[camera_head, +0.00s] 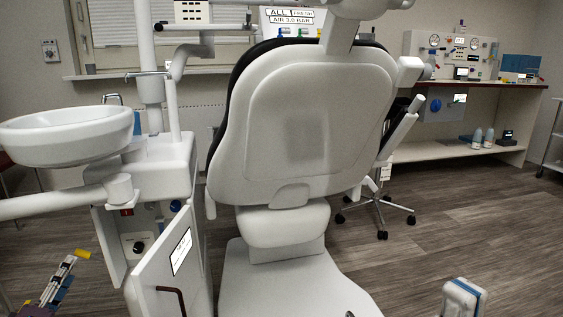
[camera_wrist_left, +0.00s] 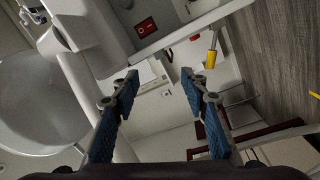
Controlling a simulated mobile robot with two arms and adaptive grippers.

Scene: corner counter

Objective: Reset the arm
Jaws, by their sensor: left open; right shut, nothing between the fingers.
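No object shows in either gripper.
The white dental chair (camera_head: 310,130) fills the middle. The white basin (camera_head: 65,132) and the unit's open door (camera_head: 168,262) are at left. A red switch (camera_wrist_left: 146,26) and yellow-ended rod (camera_wrist_left: 210,58) are near the left gripper. A counter (camera_head: 470,84) stands behind right.

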